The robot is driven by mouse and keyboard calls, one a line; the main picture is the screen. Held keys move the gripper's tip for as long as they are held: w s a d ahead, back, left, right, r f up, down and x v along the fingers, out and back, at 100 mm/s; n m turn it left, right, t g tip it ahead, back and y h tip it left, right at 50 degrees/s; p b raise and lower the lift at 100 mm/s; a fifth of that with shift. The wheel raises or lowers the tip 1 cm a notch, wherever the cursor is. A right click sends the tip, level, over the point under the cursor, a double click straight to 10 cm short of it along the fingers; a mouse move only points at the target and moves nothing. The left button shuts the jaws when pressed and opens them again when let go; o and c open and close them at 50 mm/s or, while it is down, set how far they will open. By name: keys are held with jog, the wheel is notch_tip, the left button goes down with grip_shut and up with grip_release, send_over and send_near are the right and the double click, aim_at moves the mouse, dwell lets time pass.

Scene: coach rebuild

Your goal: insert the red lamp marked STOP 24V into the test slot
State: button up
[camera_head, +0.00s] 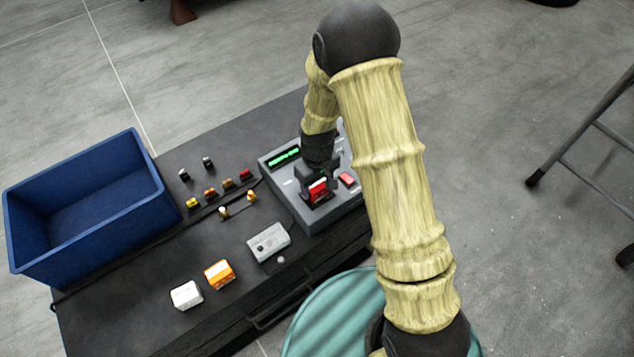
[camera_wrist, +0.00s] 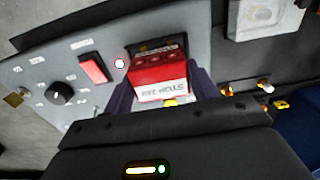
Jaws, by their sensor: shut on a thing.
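The red lamp (camera_wrist: 158,79) is marked STOP 24V on its pale side in the wrist view. My gripper (camera_wrist: 160,90) is shut on it, with one dark finger on each side. In the head view my gripper (camera_head: 318,184) holds the red lamp (camera_head: 318,189) low over the front of the grey test box (camera_head: 289,199). The dark test slot (camera_wrist: 155,46) shows right at the lamp's far end in the wrist view. I cannot tell whether the lamp's end is inside the slot or just above it.
The test box has a lit green display (camera_head: 284,156), a red switch (camera_wrist: 93,68) and a black knob (camera_wrist: 61,92). A blue bin (camera_head: 85,262), white block (camera_head: 186,295), orange block (camera_head: 219,274) and grey block (camera_head: 268,242) stand to the left. Several small parts lie behind them.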

aim_at(318, 184)
jog(key=shift+r, duration=0.1)
dwell(0.3)
jog(key=shift+r+p, duration=0.3)
jog(key=shift+p, duration=0.05)
jog(key=shift+f+b, duration=0.5)
jog(key=shift+f, duration=0.15)
dwell(1.2)
jog(key=o, duration=0.8)
jog(key=shift+c, duration=0.2)
notch_tip(318, 184, up, 11)
jog(key=p, duration=0.8)
